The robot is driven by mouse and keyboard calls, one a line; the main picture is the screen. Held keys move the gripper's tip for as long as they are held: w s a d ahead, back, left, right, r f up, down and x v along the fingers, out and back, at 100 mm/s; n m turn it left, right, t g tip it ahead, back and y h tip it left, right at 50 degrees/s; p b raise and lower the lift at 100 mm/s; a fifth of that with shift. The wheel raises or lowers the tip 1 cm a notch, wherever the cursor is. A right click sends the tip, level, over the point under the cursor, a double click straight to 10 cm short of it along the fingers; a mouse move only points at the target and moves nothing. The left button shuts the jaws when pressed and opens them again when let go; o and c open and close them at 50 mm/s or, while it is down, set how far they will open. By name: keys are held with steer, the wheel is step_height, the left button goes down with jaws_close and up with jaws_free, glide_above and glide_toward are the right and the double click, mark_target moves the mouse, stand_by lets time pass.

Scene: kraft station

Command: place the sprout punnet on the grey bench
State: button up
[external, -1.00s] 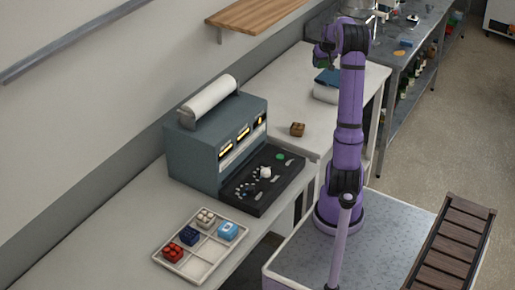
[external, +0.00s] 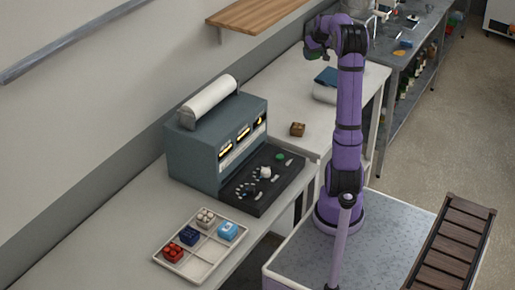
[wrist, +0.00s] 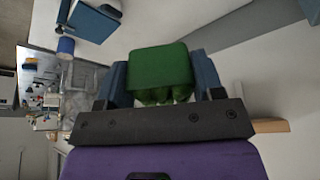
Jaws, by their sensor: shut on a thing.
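The sprout punnet (wrist: 158,68) is a green box with rounded green shapes along its lower edge in the wrist view. My gripper (wrist: 162,80) is shut on it, with one blue finger on each side. In the external view my gripper (external: 312,51) is raised at the upper middle, above the white counter, and the punnet shows only as a small dark green patch. The grey bench (external: 427,35) stands at the back right, beyond the white counter, with several bottles on its lower shelf. The punnet is held in the air, apart from the bench.
A grey-blue machine (external: 205,140) and a sectioned tray (external: 203,262) stand nearer. A wooden shelf (external: 255,15) is on the wall. Several small items lie on the grey bench.

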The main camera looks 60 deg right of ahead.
steer(key=w+a+f+n+y, duration=0.15)
steer(key=w+a+n, duration=0.4)
steer(key=a, duration=0.55)
steer(key=w+a+n+y, duration=0.2)
steer(key=w+a+n, duration=0.35)
steer(key=a, duration=0.45)
steer(key=w+a+n+y, duration=0.2)
steer(key=w+a+n, duration=0.3)
steer(key=a, duration=0.6)
steer(key=a+n+g+y, duration=0.3)
steer(key=a+n, duration=0.6)
steer(key=a, duration=1.2)
steer(key=n+g+h, duration=0.5)
steer(key=n+h, duration=0.1)
steer(key=n, duration=1.1)
glide_above(211, 251)
steer(key=w, duration=0.1)
step_height(211, 251, down, 29)
steer(key=shift+w+f, duration=0.1)
steer(key=shift+f, duration=3.8)
steer(key=shift+f, duration=0.3)
